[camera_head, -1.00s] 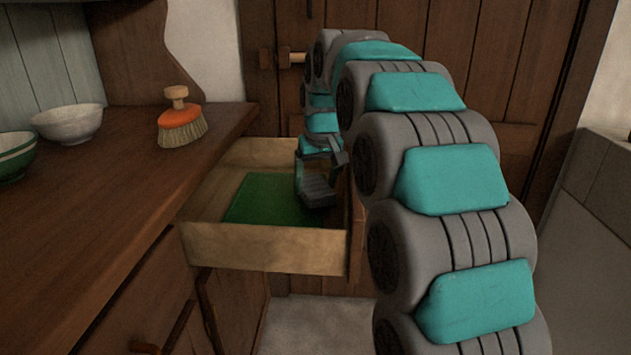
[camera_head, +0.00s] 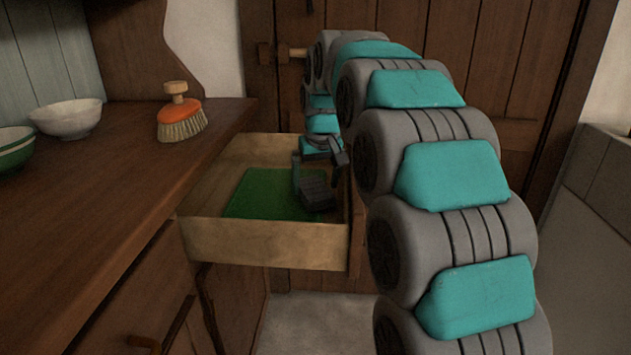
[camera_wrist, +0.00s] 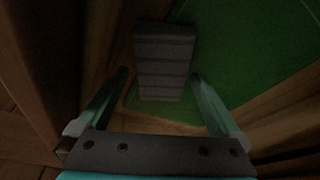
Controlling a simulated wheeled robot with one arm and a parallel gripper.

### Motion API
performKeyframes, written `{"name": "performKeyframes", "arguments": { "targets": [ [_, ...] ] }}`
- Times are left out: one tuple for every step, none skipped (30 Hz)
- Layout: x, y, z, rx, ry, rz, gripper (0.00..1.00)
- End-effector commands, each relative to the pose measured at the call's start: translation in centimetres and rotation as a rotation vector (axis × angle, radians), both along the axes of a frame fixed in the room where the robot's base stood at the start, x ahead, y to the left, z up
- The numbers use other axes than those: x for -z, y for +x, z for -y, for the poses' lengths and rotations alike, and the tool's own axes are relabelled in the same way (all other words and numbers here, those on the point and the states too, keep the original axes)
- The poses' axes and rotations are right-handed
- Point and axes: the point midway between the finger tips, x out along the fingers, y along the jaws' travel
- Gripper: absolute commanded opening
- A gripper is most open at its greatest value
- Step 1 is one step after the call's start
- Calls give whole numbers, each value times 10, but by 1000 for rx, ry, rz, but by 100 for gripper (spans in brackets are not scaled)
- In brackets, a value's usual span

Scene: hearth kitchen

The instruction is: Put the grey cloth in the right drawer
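The grey cloth (camera_head: 317,193) is a dark, ribbed, folded piece inside the open wooden drawer (camera_head: 262,244). It lies partly over a green cloth (camera_head: 262,196) on the drawer floor. In the wrist view the grey cloth (camera_wrist: 165,58) is ahead of and between my fingertips, with the green cloth (camera_wrist: 245,50) to its right. My gripper (camera_head: 318,172) is low in the drawer, just above the grey cloth. Its fingers (camera_wrist: 160,75) are spread, with a narrow gap at the cloth's left side; contact on the right is hard to judge.
The wooden counter (camera_head: 75,215) left of the drawer holds an orange brush (camera_head: 181,117), a white bowl (camera_head: 68,118) and a green-rimmed bowl (camera_head: 14,148). The drawer walls closely surround my gripper. A wooden door (camera_head: 480,60) stands behind.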

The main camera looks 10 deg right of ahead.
Motion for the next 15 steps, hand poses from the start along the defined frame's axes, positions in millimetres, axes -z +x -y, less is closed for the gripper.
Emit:
{"name": "performKeyframes", "arguments": {
  "targets": [
    [0,0,0,0,0,0,100],
    [0,0,0,0,0,0,100],
    [0,0,0,0,0,0,100],
    [-1,0,0,0,0,0,100],
    [-1,0,0,0,0,0,100],
    [-4,0,0,0,0,0,100],
    [-6,0,0,0,0,0,100],
    [-9,0,0,0,0,0,100],
    [-14,0,0,0,0,0,100],
    [-18,0,0,0,0,2,100],
    [-22,-1,0,0,-1,5,100],
    [-29,-3,0,0,0,8,100],
    [-35,-5,1,0,0,7,100],
    [-40,-8,1,0,0,4,100],
    [-48,-10,1,0,0,5,100]
  ]
}}
